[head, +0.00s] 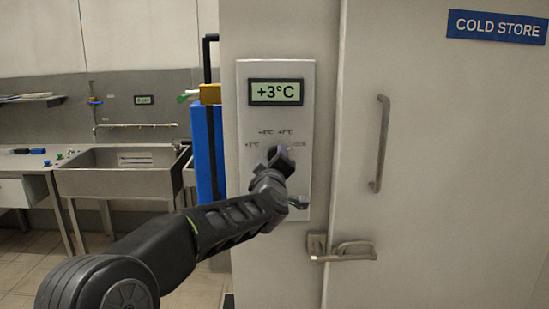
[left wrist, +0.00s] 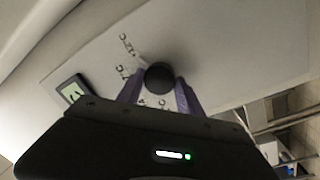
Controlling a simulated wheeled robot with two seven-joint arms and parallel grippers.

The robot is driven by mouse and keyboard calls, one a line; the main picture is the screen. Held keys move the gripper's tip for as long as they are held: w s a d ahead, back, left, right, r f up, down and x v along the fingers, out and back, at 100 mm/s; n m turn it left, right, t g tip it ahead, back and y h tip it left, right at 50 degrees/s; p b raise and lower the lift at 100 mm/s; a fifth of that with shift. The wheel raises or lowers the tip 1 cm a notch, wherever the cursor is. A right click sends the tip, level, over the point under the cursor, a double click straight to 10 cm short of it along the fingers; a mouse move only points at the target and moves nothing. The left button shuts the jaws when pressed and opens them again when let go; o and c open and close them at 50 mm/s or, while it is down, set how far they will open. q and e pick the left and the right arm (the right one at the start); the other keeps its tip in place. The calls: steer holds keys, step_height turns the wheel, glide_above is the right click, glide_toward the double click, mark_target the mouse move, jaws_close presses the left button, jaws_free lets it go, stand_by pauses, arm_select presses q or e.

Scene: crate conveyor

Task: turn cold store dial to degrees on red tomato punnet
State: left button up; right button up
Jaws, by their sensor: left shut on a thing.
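The cold store panel (head: 247,122) is a pale plate on the wall, with a display (head: 275,92) reading +3°C. Small degree marks (head: 275,132) sit above the dial, too small to read surely. The round dark dial (left wrist: 159,78) is between the purple fingers of my left gripper (left wrist: 160,88) in the left wrist view. My left gripper (head: 283,151) is shut on the dial and hides most of it in the head view. My right gripper is not in view. No red tomato punnet shows in either view.
The cold store door (head: 450,160) with a long handle (head: 381,143) is right of the panel. A latch (head: 345,251) sits below. A steel sink (head: 120,180) and a blue upright object (head: 203,150) stand to the left.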

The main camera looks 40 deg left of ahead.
arm_select(q)
steer(key=shift+f, duration=0.1)
steer(key=o, duration=1.4)
steer(key=b+v, duration=0.1)
steer(key=v, duration=0.6)
steer(key=shift+s+d+b, duration=0.25)
steer(key=shift+s+b, duration=0.05)
steer(key=shift+b, duration=0.1)
